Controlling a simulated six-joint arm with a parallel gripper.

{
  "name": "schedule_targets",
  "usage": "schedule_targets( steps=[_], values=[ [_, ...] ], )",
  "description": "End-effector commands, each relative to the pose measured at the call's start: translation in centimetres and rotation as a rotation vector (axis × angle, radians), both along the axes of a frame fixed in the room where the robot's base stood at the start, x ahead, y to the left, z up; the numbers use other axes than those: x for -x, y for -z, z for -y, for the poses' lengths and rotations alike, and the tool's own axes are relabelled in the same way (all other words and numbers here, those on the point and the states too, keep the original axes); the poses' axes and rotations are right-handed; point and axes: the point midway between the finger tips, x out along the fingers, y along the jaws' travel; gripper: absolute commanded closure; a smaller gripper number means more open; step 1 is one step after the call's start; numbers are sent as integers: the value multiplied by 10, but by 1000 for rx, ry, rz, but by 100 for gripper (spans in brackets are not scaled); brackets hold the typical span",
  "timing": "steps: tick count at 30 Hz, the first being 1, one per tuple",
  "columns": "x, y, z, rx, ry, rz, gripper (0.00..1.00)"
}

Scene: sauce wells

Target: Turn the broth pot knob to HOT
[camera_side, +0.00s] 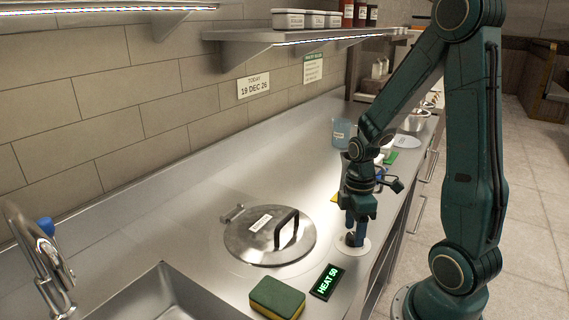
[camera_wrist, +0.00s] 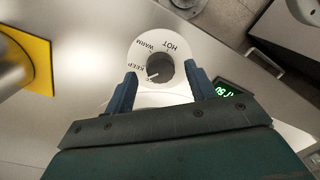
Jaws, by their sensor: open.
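The knob (camera_wrist: 160,66) is a dark round cap on a white dial plate (camera_wrist: 141,46) marked HOT, WARM and KEEP, with another mark partly hidden. Its white pointer line aims to the lower left, close to KEEP and away from HOT. My gripper (camera_wrist: 160,76) is open, with one finger on each side of the knob and no clear grip on it. In the side view my gripper (camera_side: 354,228) points down over the dial plate (camera_side: 362,247), and the knob is mostly hidden. A display (camera_side: 327,282) reads HEAT 50. A round metal lid (camera_side: 252,241) with a black handle lies left of it.
A yellow-green sponge (camera_side: 277,298) lies near the counter's front edge, by the sink (camera_side: 165,300). A blue-tinted container (camera_side: 341,133) stands farther back. A yellow item (camera_wrist: 40,67) shows left in the wrist view. The counter along the wall is clear.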

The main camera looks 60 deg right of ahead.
Motion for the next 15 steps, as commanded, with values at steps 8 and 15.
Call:
schedule_targets(
  steps=[8, 15],
  values=[
    [1, 13, -1, -1, 0, -1, 45],
    [1, 13, -1, 1, 0, 1, 45]
  ],
)
